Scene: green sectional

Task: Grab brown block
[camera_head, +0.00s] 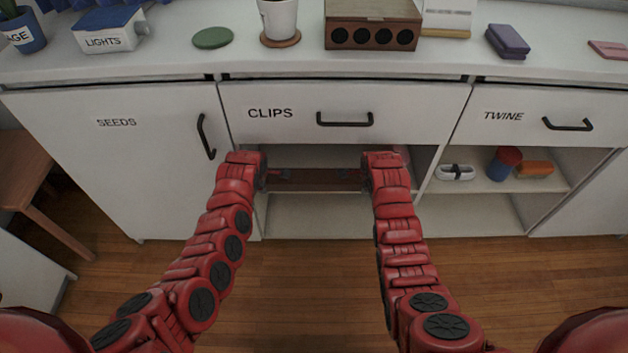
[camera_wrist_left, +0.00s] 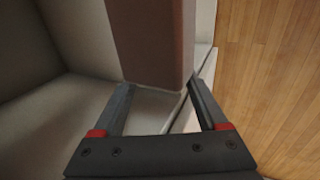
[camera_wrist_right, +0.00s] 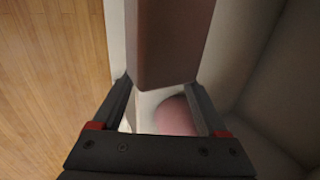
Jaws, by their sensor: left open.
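A long brown block (camera_head: 315,180) lies across the upper opening of the shelf under the CLIPS drawer. My left gripper (camera_head: 264,174) is at its left end and my right gripper (camera_head: 368,172) at its right end. In the left wrist view, the block (camera_wrist_left: 155,40) reaches toward the gap between the spread fingers (camera_wrist_left: 160,95). In the right wrist view, the block (camera_wrist_right: 168,40) likewise reaches toward the gap between the spread fingers (camera_wrist_right: 160,95). Both grippers are open. I cannot tell whether any finger touches the block.
The CLIPS drawer (camera_head: 270,95) is shut just above. A pink rounded thing (camera_wrist_right: 175,116) lies behind the right gripper's fingers. The right shelf holds a blue-and-red cup (camera_head: 503,164), a white item (camera_head: 455,172) and an orange item (camera_head: 535,169). The lower shelf (camera_head: 310,215) looks empty.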

